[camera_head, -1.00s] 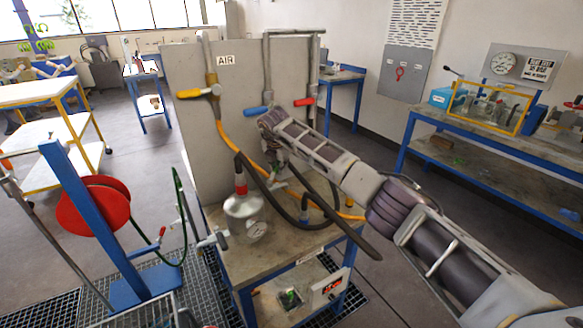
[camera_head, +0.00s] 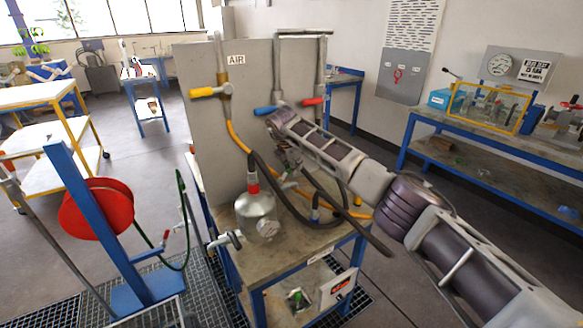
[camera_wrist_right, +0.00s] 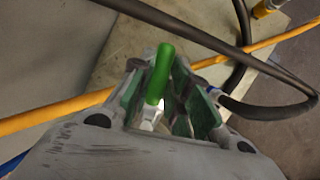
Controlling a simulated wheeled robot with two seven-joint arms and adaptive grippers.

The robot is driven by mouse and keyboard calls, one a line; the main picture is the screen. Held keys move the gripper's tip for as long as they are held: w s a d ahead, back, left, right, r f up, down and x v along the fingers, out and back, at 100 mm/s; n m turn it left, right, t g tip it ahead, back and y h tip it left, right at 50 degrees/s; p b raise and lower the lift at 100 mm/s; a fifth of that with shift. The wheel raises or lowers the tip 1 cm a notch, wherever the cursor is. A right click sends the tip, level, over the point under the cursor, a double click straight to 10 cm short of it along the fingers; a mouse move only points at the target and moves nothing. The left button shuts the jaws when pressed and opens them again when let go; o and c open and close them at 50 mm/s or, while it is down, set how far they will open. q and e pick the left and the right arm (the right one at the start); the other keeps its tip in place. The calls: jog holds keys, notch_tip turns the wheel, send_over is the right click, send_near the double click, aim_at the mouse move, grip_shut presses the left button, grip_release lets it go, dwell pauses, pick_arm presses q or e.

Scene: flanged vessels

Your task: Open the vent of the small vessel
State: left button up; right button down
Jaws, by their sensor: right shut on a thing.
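The small vessel (camera_head: 250,214) is a silver rounded body with a red-banded neck and a gauge on its side, standing upright on the blue-framed bench. My right gripper (camera_head: 287,160) is behind and above it, in front of the grey panel; its fingertips are hard to make out there. In the right wrist view, a green handle (camera_wrist_right: 160,72) on a pale metal fitting (camera_wrist_right: 150,115) sits between the fingers of my right gripper (camera_wrist_right: 168,110), which is shut on it. Whether this handle is the vessel's vent cannot be told. My left gripper is not in view.
The AIR panel (camera_head: 205,125) carries yellow, blue and red valve levers. Dark hoses (camera_head: 268,185) and an orange hose (camera_head: 237,137) loop close around my right gripper. A red hose reel (camera_head: 97,208) stands at left. Open floor lies between the benches.

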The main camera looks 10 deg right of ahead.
jog(key=shift+s+d+f+m+h+b, duration=0.15)
jog(key=shift+s+m+h+b, duration=0.2)
jog(key=shift+m, duration=0.45)
jog(key=shift+s+d+m+g, duration=0.1)
jog(key=shift+s+m+g, duration=0.25)
jog(key=shift+m, duration=0.15)
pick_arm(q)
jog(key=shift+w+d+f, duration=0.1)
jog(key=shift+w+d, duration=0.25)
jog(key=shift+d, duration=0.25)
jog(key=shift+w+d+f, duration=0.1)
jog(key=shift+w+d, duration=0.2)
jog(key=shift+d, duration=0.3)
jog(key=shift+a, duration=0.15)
pick_arm(e)
jog(key=shift+d+h, duration=0.1)
jog(key=shift+h, duration=0.15)
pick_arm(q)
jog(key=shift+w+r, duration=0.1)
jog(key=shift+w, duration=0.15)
pick_arm(e)
jog(key=c, duration=1.4)
grip_release()
jog(key=shift+c, duration=0.2)
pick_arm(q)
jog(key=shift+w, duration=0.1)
pick_arm(e)
jog(key=shift+o, duration=0.5)
jog(key=shift+r, duration=0.2)
